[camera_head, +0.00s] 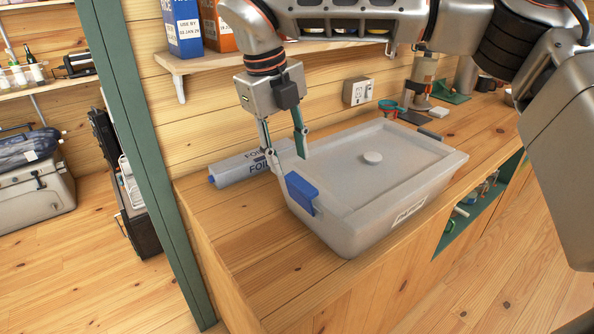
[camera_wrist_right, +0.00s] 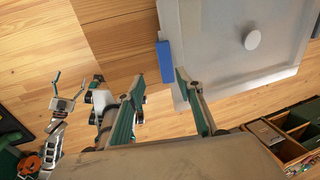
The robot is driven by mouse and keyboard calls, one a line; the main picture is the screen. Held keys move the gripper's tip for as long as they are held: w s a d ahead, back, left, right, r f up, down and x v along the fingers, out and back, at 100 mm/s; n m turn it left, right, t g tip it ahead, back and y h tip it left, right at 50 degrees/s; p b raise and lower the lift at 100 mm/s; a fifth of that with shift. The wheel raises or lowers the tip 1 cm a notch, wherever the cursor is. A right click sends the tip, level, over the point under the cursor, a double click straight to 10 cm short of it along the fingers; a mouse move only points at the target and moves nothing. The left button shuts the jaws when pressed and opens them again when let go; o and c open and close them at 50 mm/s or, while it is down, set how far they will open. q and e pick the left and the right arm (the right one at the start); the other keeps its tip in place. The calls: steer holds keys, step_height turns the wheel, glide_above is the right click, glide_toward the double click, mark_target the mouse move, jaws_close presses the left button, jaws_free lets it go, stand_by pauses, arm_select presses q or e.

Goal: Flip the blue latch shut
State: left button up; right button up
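The grey container (camera_head: 372,190) with a pale lid and round knob (camera_head: 372,158) stands on the wooden counter. The blue latch (camera_head: 301,193) is at its left end and seems to lean outward from the lid edge. My right gripper (camera_head: 288,160) is open and empty, just above and behind the latch. In the right wrist view the latch (camera_wrist_right: 164,62) shows beside the lid (camera_wrist_right: 230,75), close to the fingertips (camera_wrist_right: 160,78). I cannot tell whether a finger touches it. My left gripper (camera_wrist_right: 70,82) shows only in the right wrist view, with its fingers apart and empty.
A foil box (camera_head: 238,168) lies against the container's back left. A wall shelf (camera_head: 200,62) with boxes hangs behind. A green post (camera_head: 140,140) stands left of the counter. The counter's front left (camera_head: 255,245) is clear. Small items sit at the back right.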

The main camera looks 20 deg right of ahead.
mark_target(300, 182)
steer(key=shift+w+d+x, duration=0.1)
steer(key=shift+d+x, duration=0.1)
steer(key=shift+x, duration=1)
steer(key=shift+w+d+x, duration=0.1)
steer(key=shift+d+x, duration=0.1)
steer(key=shift+x, duration=1)
steer(key=shift+d+x, duration=0.15)
steer(key=shift+x, duration=1.05)
steer(key=shift+r, duration=0.2)
jaws_close()
